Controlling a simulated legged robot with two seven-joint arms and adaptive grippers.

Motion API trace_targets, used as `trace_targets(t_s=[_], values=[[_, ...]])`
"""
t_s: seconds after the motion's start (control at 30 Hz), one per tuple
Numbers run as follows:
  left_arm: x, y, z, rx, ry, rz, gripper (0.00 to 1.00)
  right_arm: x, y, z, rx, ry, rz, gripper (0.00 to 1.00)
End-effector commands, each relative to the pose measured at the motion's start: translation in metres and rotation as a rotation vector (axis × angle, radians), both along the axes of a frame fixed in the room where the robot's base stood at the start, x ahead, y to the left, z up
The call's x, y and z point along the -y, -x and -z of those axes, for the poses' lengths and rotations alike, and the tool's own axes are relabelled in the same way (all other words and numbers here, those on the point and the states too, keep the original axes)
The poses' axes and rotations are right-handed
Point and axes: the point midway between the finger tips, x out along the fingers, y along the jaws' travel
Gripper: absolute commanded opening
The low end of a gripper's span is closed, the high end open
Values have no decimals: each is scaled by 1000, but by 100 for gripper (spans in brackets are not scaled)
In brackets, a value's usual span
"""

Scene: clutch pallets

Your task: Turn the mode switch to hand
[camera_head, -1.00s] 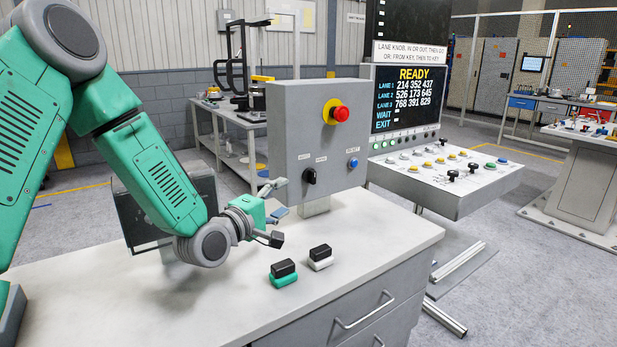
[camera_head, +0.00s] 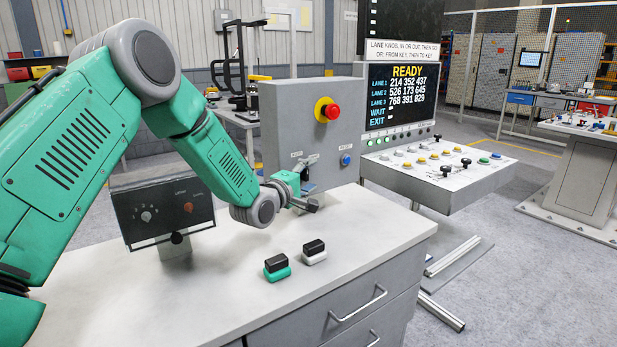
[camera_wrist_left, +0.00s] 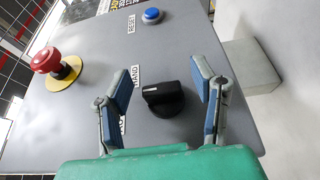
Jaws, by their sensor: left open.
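The mode switch (camera_wrist_left: 163,98) is a black rotary knob on the grey control box (camera_head: 284,135). In the left wrist view it sits between the two fingers of my left gripper (camera_wrist_left: 164,95), which is open with a finger to each side and gaps to the knob. The label HAND (camera_wrist_left: 135,77) is beside the knob; another label is partly covered by a finger. In the head view my left gripper (camera_head: 310,182) is in front of the box's lower part and hides the knob. My right gripper is not in view.
A red emergency button (camera_head: 328,110) on a yellow ring and a blue reset button (camera_head: 346,160) are on the same panel. Two black-topped blocks, one green-based (camera_head: 277,267) and one white-based (camera_head: 314,252), stand on the white worktop (camera_head: 215,315). A dark box (camera_head: 160,210) stands left.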

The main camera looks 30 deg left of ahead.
Motion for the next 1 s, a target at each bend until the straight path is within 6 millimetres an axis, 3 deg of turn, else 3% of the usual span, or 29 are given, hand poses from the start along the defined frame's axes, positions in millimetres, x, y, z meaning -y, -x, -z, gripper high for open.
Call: trace_targets(t_s=[0.13,0.27,0.3,0.67,1.0], values=[[-5,2,1,0,3,-2,52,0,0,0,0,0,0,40],[-7,2,2,0,5,-2,6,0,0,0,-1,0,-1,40],[-7,2,2,0,5,-3,2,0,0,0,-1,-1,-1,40],[-7,2,1,-17,-2,-9,2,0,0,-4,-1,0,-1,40],[-7,2,-5,-176,-66,-7,2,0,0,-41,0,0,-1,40]])
